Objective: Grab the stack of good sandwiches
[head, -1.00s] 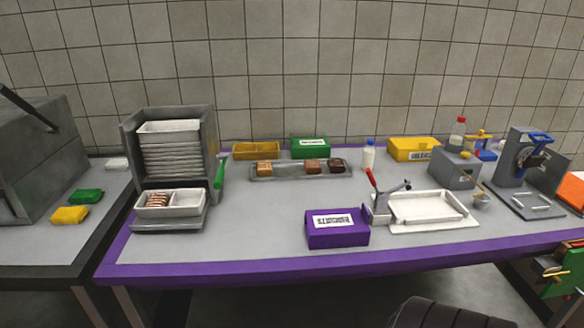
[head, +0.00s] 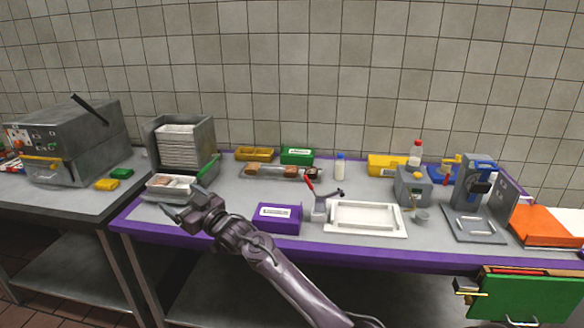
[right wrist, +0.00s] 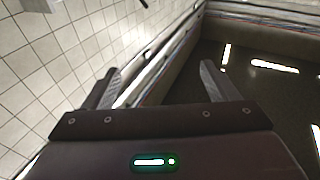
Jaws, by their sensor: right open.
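A white two-part tray (head: 157,192) stands at the foot of the grey dispenser on the purple-edged table. Small brown and cream pieces (head: 174,182), perhaps the sandwiches, lie in its left part; they are too small to tell good from bad. My right gripper (head: 183,206) is open and empty, in front of the tray in the head view, and hides part of its front. I cannot tell its distance from the tray. Its two spread fingers (right wrist: 160,85) show in the right wrist view with nothing between them. My left gripper is not in view.
The grey dispenser (head: 205,130) holds a stack of white trays (head: 179,145). A purple box (head: 277,219) stands right of my arm, near the front edge. A flat white tray (head: 366,217) and a lever tool (head: 320,207) are farther right. A grey machine (head: 75,140) stands left.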

